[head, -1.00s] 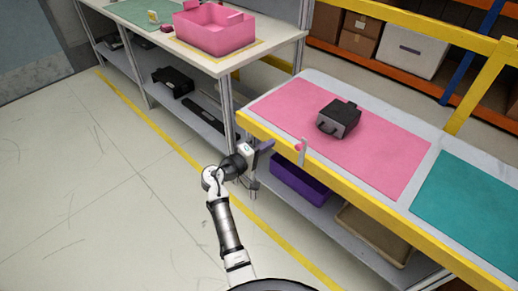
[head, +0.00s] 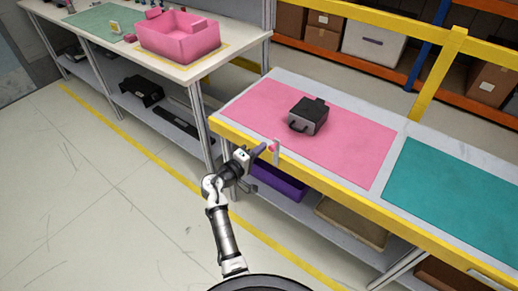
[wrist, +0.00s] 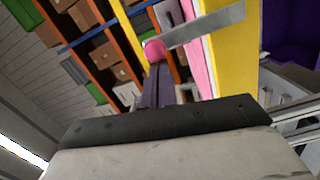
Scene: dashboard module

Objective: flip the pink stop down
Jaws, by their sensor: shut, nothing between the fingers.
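The pink stop (head: 273,147) is a pink knob on a thin grey plate at the yellow front edge of the right-hand table. The plate stands up at the edge in the head view. In the wrist view the pink knob (wrist: 154,49) is at the end of the grey plate (wrist: 207,26), just beyond my fingertips. My gripper (head: 261,148) is shut and empty, with its fingertips right beside the knob. In the wrist view the dark fingers (wrist: 157,73) are together and point at the knob. I cannot tell whether they touch it.
A black and grey box with a handle (head: 307,116) sits on the pink mat (head: 350,150). A teal mat (head: 450,195) lies to its right. Below are a purple bin (head: 277,182) and a tan tray (head: 352,222). A pink bin (head: 180,38) stands on the left table. Floor at left is clear.

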